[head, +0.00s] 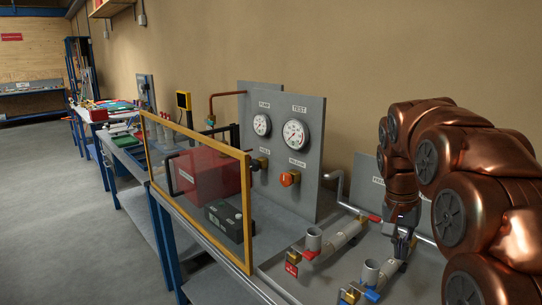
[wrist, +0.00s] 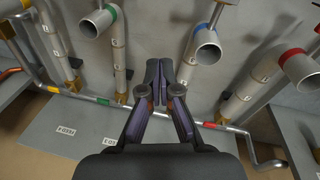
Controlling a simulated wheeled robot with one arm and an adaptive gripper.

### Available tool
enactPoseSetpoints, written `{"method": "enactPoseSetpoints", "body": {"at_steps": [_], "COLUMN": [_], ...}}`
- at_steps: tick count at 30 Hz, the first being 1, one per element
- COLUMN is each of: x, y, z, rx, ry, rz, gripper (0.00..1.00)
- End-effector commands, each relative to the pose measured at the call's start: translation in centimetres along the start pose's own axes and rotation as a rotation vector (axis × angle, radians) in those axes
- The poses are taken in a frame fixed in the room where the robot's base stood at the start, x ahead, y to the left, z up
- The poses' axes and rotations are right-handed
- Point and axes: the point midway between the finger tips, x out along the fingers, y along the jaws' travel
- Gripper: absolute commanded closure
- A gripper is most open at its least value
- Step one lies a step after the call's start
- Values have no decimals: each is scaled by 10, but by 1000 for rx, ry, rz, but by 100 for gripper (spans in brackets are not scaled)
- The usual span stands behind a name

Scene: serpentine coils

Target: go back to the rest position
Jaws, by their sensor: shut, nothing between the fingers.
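My gripper (wrist: 158,70) is shut and empty in the wrist view, its two dark fingers meeting at the tips. It hangs above a grey surface with several grey pipes around it. In the head view my gripper (head: 403,250) is small and partly hard to make out, pointing down close to the pipes at the right of the bench. My copper-coloured arm arches over from the right edge of the head view. No object is held.
Grey pipe stubs (wrist: 207,50) with coloured bands stand near the fingers. A gauge panel (head: 320,150) rises left of my arm. A yellow-framed clear screen (head: 249,225) stands at the bench front, with a red box (head: 205,172) behind it. The floor (head: 60,190) at left is clear.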

Motion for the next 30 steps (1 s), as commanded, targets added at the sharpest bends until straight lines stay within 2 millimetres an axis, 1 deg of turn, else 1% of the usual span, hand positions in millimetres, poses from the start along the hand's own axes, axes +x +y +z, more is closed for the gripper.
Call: {"method": "enactPoseSetpoints", "body": {"at_steps": [1,3,5,12,14,24,27,30], "x": [0,3,5,20,24,60,72,84], "y": [3,6,9,23,27,54,63,71], "z": [16,36,52,122,140,240,269,293], "rx": [-30,-74,-112,-258,-293,-486,-539,-582], "ry": [-9,-20,-28,-68,-74,-126,-141,-154], "rz": [-3,-8,-16,-39,-47,-89,-100,-111], "gripper": [100,100,100,100,100,100,100,100]}}
